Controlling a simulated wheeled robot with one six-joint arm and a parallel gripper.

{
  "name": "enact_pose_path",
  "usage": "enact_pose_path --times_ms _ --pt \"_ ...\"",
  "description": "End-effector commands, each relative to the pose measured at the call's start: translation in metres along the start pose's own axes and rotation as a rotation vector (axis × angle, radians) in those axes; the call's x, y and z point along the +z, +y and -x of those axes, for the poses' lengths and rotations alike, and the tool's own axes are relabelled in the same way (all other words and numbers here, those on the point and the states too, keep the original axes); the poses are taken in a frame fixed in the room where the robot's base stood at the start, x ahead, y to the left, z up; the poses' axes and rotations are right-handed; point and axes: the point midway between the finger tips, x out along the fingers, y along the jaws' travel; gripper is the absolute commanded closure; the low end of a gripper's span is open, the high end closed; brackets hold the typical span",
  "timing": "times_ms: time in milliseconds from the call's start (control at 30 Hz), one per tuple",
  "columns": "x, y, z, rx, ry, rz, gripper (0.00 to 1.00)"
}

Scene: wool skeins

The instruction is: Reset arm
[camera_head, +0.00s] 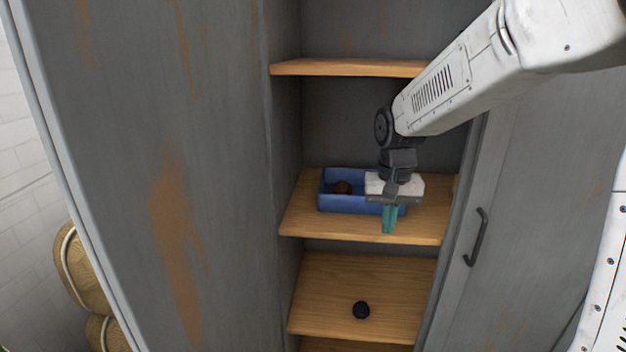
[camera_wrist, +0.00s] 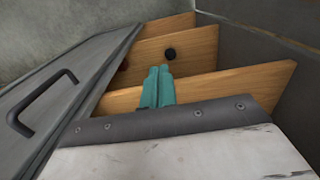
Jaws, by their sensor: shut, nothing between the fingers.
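My gripper (camera_head: 389,232) hangs in front of the middle shelf of an open grey cabinet, with its teal fingers pointing down. The fingers are together and empty; they also show shut in the wrist view (camera_wrist: 158,72). A blue box (camera_head: 340,205) stands on the middle shelf (camera_head: 300,222), just behind my gripper, which hides its right part. A dark brown ball-like thing (camera_head: 343,187) lies in the box. A small black round thing (camera_head: 361,310) lies on the lower shelf (camera_head: 320,285); it also shows in the wrist view (camera_wrist: 170,54).
The cabinet's right door (camera_head: 510,200) with a dark handle (camera_head: 475,237) stands close to the right of my gripper. The large left panel (camera_head: 150,150) bounds the left side. Tan rolled bundles (camera_head: 85,275) are at far left.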

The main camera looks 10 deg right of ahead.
Motion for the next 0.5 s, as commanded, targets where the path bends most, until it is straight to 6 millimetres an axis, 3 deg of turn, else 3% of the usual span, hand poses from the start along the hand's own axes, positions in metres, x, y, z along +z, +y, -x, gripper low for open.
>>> enact_pose_path --times_ms 67,167,500 --pt "0.008 0.002 -0.004 0.008 -0.029 0.032 1.00" --pt "0.036 0.011 -0.008 0.020 -0.080 0.083 1.00" --pt "0.160 0.046 0.031 0.016 -0.078 0.236 1.00"
